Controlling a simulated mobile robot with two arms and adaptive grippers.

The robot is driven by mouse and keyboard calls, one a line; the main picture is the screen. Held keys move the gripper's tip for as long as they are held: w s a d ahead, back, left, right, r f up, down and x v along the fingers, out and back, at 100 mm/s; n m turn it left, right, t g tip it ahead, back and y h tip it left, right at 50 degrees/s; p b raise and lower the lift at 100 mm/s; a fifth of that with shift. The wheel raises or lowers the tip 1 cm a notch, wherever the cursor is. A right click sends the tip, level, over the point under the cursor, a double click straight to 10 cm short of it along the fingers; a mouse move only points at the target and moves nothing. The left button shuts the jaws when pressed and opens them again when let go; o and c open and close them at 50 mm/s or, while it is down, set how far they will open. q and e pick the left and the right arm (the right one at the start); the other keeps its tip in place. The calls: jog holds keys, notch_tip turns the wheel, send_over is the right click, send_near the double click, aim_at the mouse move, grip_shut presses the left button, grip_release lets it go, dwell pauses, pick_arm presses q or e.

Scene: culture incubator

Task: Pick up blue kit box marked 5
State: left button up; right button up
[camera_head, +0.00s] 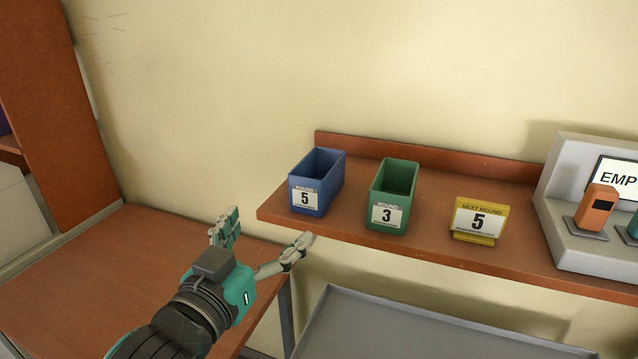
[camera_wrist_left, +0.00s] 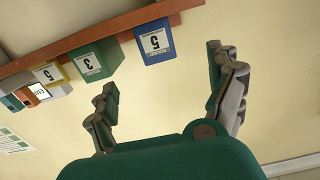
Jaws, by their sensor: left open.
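The blue kit box (camera_head: 325,170) marked 5 stands upright at the left end of a brown wall shelf, open at the top. It also shows upside down in the left wrist view (camera_wrist_left: 156,44), ahead of the fingers and between them in the picture. My left gripper (camera_head: 263,236) is open and empty, below and to the left of the blue box in the head view, apart from it. Its open fingers also show in the left wrist view (camera_wrist_left: 160,75). My right gripper is not in view.
A green box (camera_head: 398,181) marked 3 stands just right of the blue box. A yellow sign (camera_head: 480,220) reading "NEXT ROUND 5" and a grey device (camera_head: 562,190) are further right on the shelf (camera_head: 345,226). A brown table (camera_head: 110,285) lies lower left, a grey surface (camera_head: 400,330) below.

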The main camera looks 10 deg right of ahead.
aim_at(305, 186)
pick_arm(q)
jog(key=p+x, duration=0.1)
jog(key=x, duration=0.3)
jog(key=p+x, duration=0.1)
jog(key=x, duration=0.3)
jog(key=r+p+x, duration=0.1)
jog(key=x, duration=0.3)
jog(key=shift+s+d, duration=0.15)
jog(key=shift+d, duration=0.15)
jog(key=p+x, duration=0.1)
jog(key=x, duration=0.1)
jog(key=r+p+x, duration=0.1)
jog(key=p+x, duration=0.1)
jog(key=shift+w+d, duration=0.2)
jog(key=shift+d, duration=0.05)
jog(key=shift+w+d+f, duration=0.15)
jog(key=shift+w+d, duration=0.1)
jog(key=shift+w, duration=0.1)
jog(key=shift+a, duration=0.1)
jog(key=c, duration=1.3)
